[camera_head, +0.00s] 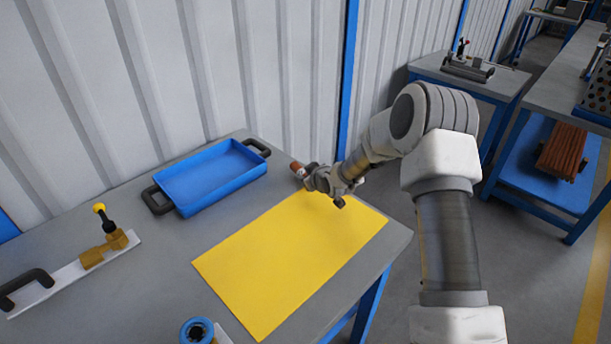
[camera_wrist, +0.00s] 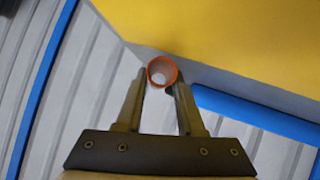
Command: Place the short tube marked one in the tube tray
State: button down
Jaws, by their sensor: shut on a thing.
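A short copper-orange tube (camera_head: 297,167) is held at the tip of my gripper (camera_head: 304,172), near the far edge of the table. In the wrist view the tube (camera_wrist: 153,66) shows end-on as a ring between the two fingertips of my gripper (camera_wrist: 161,77), which are shut on it. I cannot read any mark on it. The blue tube tray (camera_head: 163,186), with black handles at both ends, lies on the table left of my gripper and looks empty.
A yellow mat (camera_head: 270,262) covers the middle of the grey table (camera_head: 128,284). A white board with a toggle clamp (camera_head: 103,245) lies at the left. A blue ring-shaped part (camera_head: 197,331) is at the front. A corrugated wall (camera_head: 265,80) stands close behind the table.

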jog(key=shift+f+b, duration=0.4)
jog(key=shift+b, duration=0.15)
jog(key=shift+f, duration=0.1)
jog(key=c, duration=0.5)
grip_release()
